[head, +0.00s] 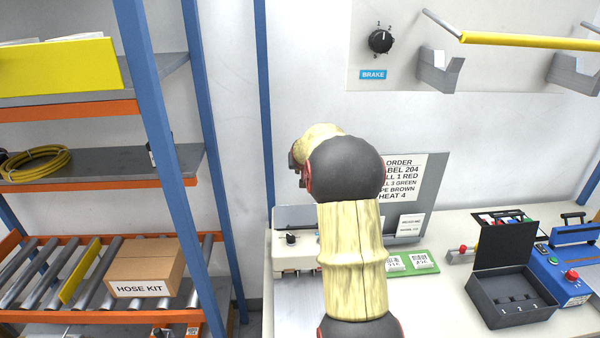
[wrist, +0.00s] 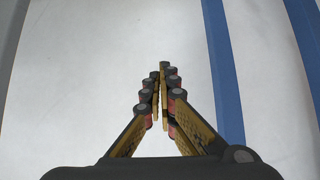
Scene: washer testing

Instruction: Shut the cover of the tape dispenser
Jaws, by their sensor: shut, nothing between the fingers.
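A cream-white machine (head: 296,258) with a black knob stands at the left end of the worktable, with a grey panel (head: 295,217) upright at its back. It may be the tape dispenser with its cover raised, but I cannot tell for sure. My arm hides its right side. My gripper (wrist: 161,82) is shut and empty in the wrist view, with the white wall and blue posts beyond it. In the head view my arm hides most of the gripper. No dispenser shows in the wrist view.
A black box (head: 512,300) with a raised lid stands on the worktable (head: 440,300), beside a blue device (head: 565,275). A green board (head: 420,262) with labels lies nearer the middle. A shelf rack (head: 165,140) with a carton (head: 145,272) stands left.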

